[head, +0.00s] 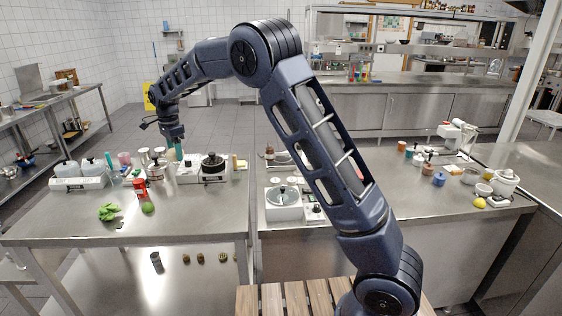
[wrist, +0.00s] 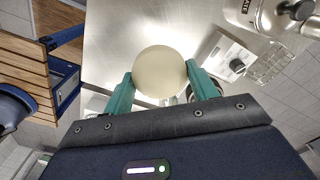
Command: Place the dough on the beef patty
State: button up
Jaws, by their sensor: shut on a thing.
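The dough (wrist: 160,72) is a pale, smooth, round piece in the wrist view. My gripper (wrist: 160,82) is shut on it, with one green finger at each side. In the head view my gripper (head: 175,148) is at the end of the stretched arm, in front of or above the far edge of the left steel table; the dough cannot be made out there. I cannot make out the beef patty in either view. In the wrist view the dough and the gripper body hide part of what lies behind them.
The left steel table (head: 190,219) carries a lettuce (head: 108,211), a lime (head: 148,207), a red can (head: 140,188) and a black-lidded pot (head: 212,165). A white appliance (head: 284,204) stands on the right counter (head: 400,205). The left table's front is mostly clear.

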jog(key=w+d+m, duration=0.3)
jog(key=w+d, duration=0.3)
jog(key=d, duration=0.6)
jog(key=w+d+r+m, duration=0.1)
jog(key=w+d+m, duration=0.2)
jog(key=d, duration=0.9)
jog(key=w+d+m, duration=0.2)
jog(key=w+d, duration=0.6)
jog(key=d, duration=0.4)
jog(key=shift+w+d+r+m, duration=0.2)
jog(key=shift+w+d+m, duration=0.1)
jog(key=shift+m, duration=0.1)
jog(key=s+d+m, duration=0.3)
jog(key=d+m, duration=0.2)
jog(key=d, duration=1.6)
jog(key=s+d+m, duration=0.3)
jog(key=d+m, duration=0.2)
jog(key=d, duration=1.6)
jog(key=f, duration=1.9)
jog(key=shift+d, duration=0.2)
jog(key=shift+f, duration=0.1)
jog(key=o, duration=0.8)
jog(key=shift+o, duration=1.2)
